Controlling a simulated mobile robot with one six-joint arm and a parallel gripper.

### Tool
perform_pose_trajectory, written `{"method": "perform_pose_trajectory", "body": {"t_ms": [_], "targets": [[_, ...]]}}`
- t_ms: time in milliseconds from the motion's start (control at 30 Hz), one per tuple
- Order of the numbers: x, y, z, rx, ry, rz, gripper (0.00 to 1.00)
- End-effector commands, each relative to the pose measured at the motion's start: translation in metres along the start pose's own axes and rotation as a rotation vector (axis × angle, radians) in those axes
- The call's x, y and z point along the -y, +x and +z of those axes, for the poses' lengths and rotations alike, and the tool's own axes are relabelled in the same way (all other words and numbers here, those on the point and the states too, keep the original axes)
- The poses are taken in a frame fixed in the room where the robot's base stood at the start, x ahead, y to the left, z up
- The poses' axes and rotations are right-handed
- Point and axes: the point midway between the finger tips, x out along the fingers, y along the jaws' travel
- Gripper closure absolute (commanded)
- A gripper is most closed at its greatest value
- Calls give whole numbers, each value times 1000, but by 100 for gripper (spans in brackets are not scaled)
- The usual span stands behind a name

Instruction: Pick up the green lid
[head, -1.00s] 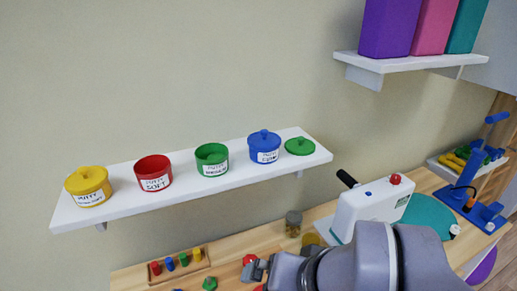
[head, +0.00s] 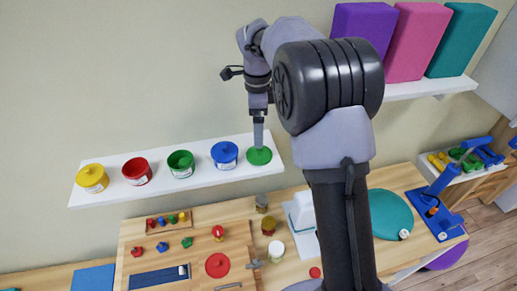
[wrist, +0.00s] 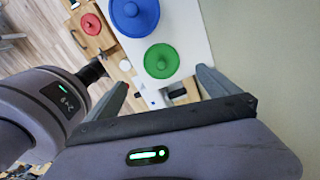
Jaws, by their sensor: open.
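The green lid (head: 262,158) lies flat at the right end of the white wall shelf (head: 130,200), to the right of the blue lidded tub (head: 224,155). My gripper (head: 259,146) points straight down, right above the lid in the head view. In the wrist view the green lid (wrist: 162,60), with its round knob, lies ahead between the fingertips of my gripper (wrist: 163,80). The fingers are apart with nothing between them. Whether they touch the lid cannot be told. The blue tub (wrist: 134,15) is close beside the lid.
Green (head: 181,164), red (head: 137,171) and yellow (head: 92,178) tubs stand farther left on the shelf. A bench below carries a red lid (head: 217,265) and small pegs. A higher shelf (head: 430,87) with coloured blocks is at right.

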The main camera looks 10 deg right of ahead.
Motion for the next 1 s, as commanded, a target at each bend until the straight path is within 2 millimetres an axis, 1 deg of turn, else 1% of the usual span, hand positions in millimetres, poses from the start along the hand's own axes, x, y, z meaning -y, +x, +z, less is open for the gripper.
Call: {"method": "perform_pose_trajectory", "body": {"t_ms": [33,100,200,300,500,600,767,800,867,1000], "targets": [[-1,16,0,0,-1,3,0],[-1,32,-1,0,-1,2,0],[0,47,0,1,-1,0,0],[0,58,-1,0,-1,0,0],[-1,96,-4,0,-1,1,0],[-1,105,-4,1,-1,-1,0],[0,105,-4,2,-2,-2,0],[0,105,-4,2,-2,-2,2],[0,105,-4,1,-2,-2,14],[0,105,-4,1,-2,-2,41]]}}
